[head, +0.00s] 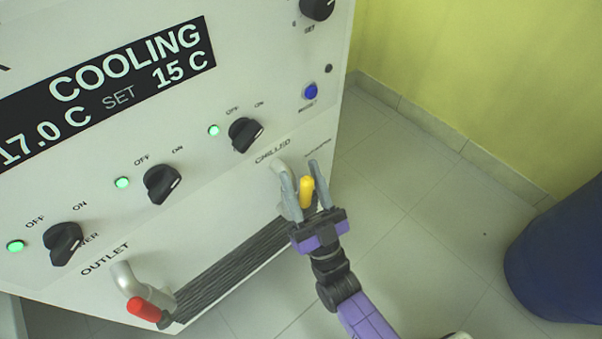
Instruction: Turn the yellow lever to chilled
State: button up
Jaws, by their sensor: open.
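The yellow lever (306,191) is at the lower right of the white machine's front panel, below the word CHILLED. A grey pipe sits beside it, partly hidden by a finger. My gripper (304,184) is open, with one finger on each side of the yellow lever. I cannot tell whether either finger touches it. The lever's base and pivot are hidden behind my gripper. The display (105,92) reads COOLING, 17.0 C, SET 15 C.
A red lever (145,309) sits on the OUTLET pipe at lower left. Several black knobs (162,184) with green lights run across the panel. A dark grille (228,272) lies between the levers. A dark blue barrel (560,255) stands at right; tiled floor between is clear.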

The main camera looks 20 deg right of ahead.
aim_at(307, 206)
jog(key=v, duration=0.7)
jog(key=shift+p, duration=0.3)
jog(key=shift+w+a+g, duration=0.25)
jog(key=shift+w+g, duration=0.25)
jog(key=shift+w, duration=0.45)
jog(key=shift+w+r+n+g+y, duration=0.1)
jog(key=shift+r+n+g+y, duration=0.05)
jog(key=shift+n+g+y, duration=0.2)
jog(key=s+d+r+g+h, duration=0.1)
jog(key=s+d+g, duration=0.15)
jog(key=s, duration=0.55)
jog(key=s+d+r+g, duration=0.15)
jog(key=s+g, duration=0.25)
jog(key=s, duration=0.5)
jog(key=s+d+r+g+h, duration=0.15)
jog(key=s+g, duration=0.25)
jog(key=s, duration=0.4)
notch_tip(307, 206, up, 35)
jog(key=p, duration=3.6)
jog(key=shift+s+d, duration=0.4)
jog(key=shift+r, duration=0.1)
